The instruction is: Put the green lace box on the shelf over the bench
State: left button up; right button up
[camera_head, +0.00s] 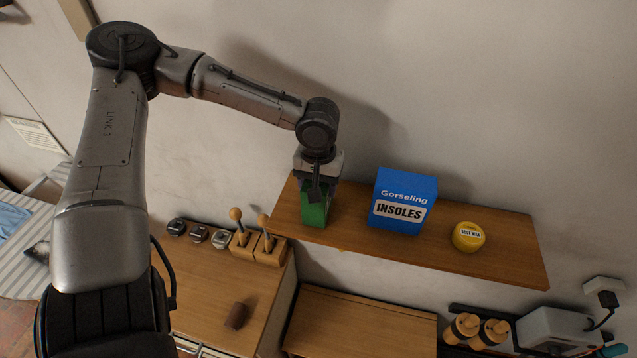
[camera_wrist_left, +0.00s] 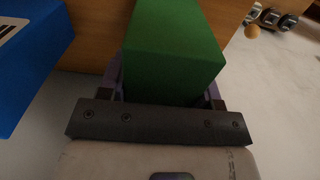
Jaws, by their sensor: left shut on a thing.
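The green lace box (camera_head: 314,209) is at the left end of the wooden shelf (camera_head: 350,229) over the bench. My left gripper (camera_head: 318,186) comes down from above and is shut on the green box. In the left wrist view the green box (camera_wrist_left: 175,45) fills the space between the fingers (camera_wrist_left: 165,92). The box looks upright, at or just over the shelf board; I cannot tell whether its base touches. My right gripper is not in view.
A blue insoles box (camera_head: 403,202) stands on the shelf right of the green box, with a gap between. A yellow wax tin (camera_head: 468,237) sits further right. The wall is close behind.

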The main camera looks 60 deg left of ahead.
pick_arm(q)
jog(key=shift+f, duration=0.1)
jog(key=o, duration=1)
notch_tip(320, 180, up, 12)
jog(key=shift+r+b, duration=0.1)
jog(key=shift+b, duration=0.2)
